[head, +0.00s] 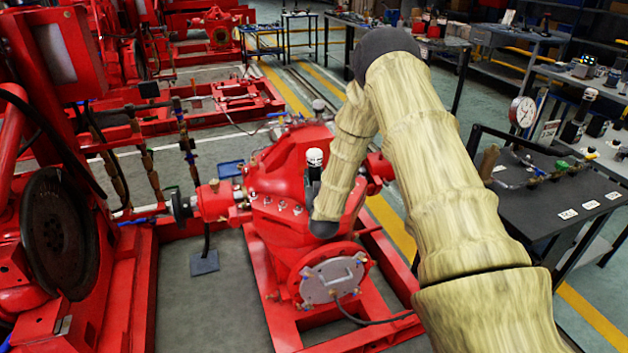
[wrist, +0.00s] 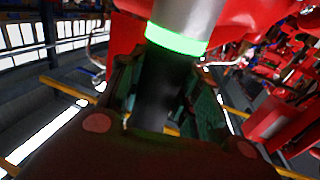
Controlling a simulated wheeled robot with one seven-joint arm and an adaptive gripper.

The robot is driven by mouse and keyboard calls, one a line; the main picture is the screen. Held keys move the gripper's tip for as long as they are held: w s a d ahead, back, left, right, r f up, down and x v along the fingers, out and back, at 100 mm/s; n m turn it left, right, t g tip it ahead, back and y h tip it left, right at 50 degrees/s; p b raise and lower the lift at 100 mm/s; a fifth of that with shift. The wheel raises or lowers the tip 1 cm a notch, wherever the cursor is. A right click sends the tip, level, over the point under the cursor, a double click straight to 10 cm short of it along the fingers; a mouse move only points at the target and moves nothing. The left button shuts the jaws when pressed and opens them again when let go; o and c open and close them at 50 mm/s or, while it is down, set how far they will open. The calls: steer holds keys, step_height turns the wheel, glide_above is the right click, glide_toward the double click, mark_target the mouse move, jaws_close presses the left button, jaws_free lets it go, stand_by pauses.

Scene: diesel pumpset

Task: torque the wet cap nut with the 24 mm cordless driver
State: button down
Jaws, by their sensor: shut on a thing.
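My gripper (wrist: 160,105) is shut on the cordless driver (wrist: 178,38), with its fingers on both sides of the driver's black body. A bright green ring and a silver section show beyond the fingers. In the head view the driver (head: 315,158) stands roughly upright over the red pump casing (head: 290,155), with a white top and black body. My forearm and wrist hide the gripper and the driver's lower end there. Several silver nuts (head: 298,209) sit along the casing flange. I cannot tell which nut is wet, or whether the driver touches one.
A round grey cover plate (head: 334,279) with a black cable is on the pump's near end. A dark bench (head: 560,195) with a gauge (head: 522,112) and fittings stands at right. Red engine parts with a dark flywheel (head: 58,232) crowd the left.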

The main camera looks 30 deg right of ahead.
mark_target(315, 166)
steer(key=shift+r+p, duration=1.55)
steer(key=shift+r, duration=1.65)
